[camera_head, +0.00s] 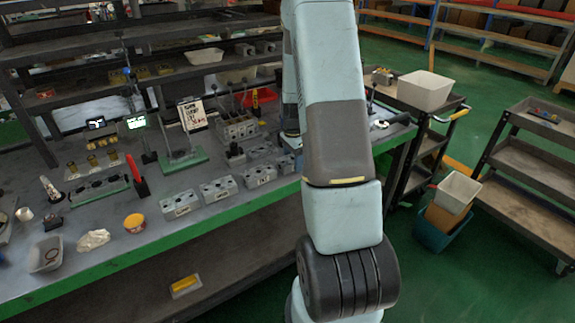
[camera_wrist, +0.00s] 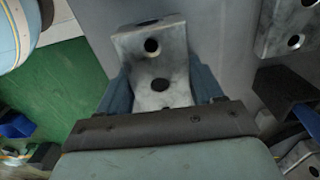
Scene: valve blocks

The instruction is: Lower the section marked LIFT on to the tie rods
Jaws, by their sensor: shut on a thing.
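In the wrist view my gripper (camera_wrist: 162,82) is shut on a grey metal section (camera_wrist: 150,45), with a blue-grey finger on each side. Two dark holes show in the section. No LIFT mark is readable on it. I cannot tell for sure which are the tie rods.
Loose metal sections (camera_head: 218,189) lie in a row near the bench's green front edge. A cart with a white bin (camera_head: 425,91) stands right of the bench.

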